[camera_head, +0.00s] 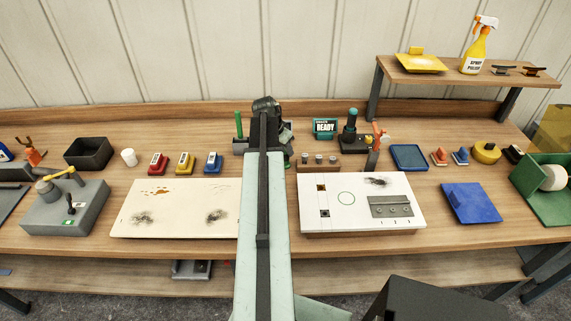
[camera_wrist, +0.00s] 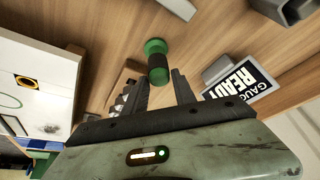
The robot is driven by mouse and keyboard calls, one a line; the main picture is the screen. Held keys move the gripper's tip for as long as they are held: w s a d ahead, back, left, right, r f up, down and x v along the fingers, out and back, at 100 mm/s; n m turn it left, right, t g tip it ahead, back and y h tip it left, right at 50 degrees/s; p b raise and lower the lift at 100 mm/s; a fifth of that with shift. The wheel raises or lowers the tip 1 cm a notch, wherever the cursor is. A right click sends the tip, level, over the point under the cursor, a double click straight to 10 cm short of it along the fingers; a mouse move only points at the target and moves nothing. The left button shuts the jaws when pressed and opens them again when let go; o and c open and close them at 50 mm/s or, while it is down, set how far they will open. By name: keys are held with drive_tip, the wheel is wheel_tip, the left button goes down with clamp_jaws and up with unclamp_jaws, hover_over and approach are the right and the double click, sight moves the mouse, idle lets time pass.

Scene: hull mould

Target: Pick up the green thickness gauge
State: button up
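The green thickness gauge (camera_wrist: 157,49) has a green end and a dark ribbed grip. The fingers are spread apart with nothing clamped, and I cannot tell whether either touches the gauge. In the head view, my arm hides most of the gripper and gauge; only a bit of green (camera_head: 287,156) shows beside the arm.
A "READY" sign (camera_wrist: 241,84) stands close to the right finger in the wrist view. A white board (camera_head: 360,217) lies right of my arm, a cream board (camera_head: 170,195) left.

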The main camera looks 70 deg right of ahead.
sight(288, 157)
drive_tip(key=b+x, duration=0.5)
drive_tip(key=shift+w+a+f, duration=0.1)
drive_tip(key=shift+a+f, duration=0.2)
drive_tip(key=shift+r, duration=0.2)
clamp_jaws()
wheel_tip(288, 157, up, 10)
drive_tip(key=p, duration=1)
drive_tip(key=shift+r, duration=0.15)
